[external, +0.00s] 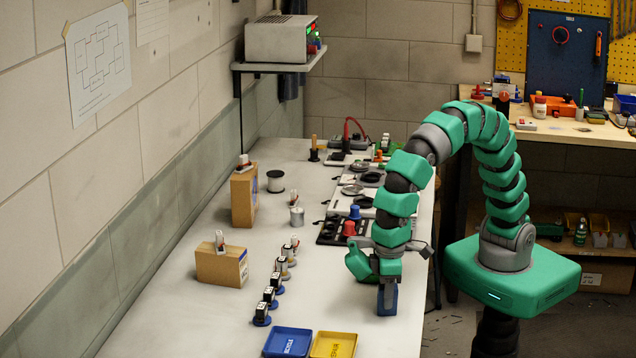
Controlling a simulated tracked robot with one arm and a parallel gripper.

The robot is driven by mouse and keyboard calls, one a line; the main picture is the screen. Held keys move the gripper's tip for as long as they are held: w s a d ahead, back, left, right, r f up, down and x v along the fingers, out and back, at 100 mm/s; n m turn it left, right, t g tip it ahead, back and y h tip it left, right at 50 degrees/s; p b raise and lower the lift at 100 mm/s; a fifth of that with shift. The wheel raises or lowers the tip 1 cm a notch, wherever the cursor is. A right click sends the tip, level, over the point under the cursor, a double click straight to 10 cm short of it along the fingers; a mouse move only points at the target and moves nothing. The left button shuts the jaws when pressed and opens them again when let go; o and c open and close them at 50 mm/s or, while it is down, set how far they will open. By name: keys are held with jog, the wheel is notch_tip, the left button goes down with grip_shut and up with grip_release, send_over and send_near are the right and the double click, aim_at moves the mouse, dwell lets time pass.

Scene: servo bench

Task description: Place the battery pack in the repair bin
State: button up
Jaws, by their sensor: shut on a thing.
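My gripper (387,281) points down over the right side of the bench and is shut on a blue block, which looks like the battery pack (388,302). My arm hides its upper part. I cannot tell whether its lower end touches the bench top. A shallow yellow bin (350,334) with dark lettering, apparently the repair bin, lies at the front edge of the picture, to the left of and nearer than the held block. Its near side is cut off. A blue bin (305,331), whose label seems to read recycle, lies directly left of it.
Two cardboard boxes (222,266) stand near the wall. Behind my gripper are red and blue cups (349,228) and dark trays (331,231). The bench between the parts row and my gripper is clear.

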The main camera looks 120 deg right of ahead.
jog(key=shift+r+p, duration=0.35)
jog(key=shift+r, duration=1.3)
jog(key=shift+s+r, duration=0.1)
jog(key=shift+s, duration=0.15)
jog(key=s+d+r+p, duration=0.1)
jog(key=s+d, duration=0.1)
jog(key=s, duration=1.3)
jog(key=m+p, duration=0.2)
jog(key=p, duration=1.5)
send_over(334, 352)
jog(key=shift+f, duration=0.25)
jog(key=shift+f+p, duration=0.35)
jog(key=shift+f, duration=1.4)
jog(key=shift+f, duration=0.15)
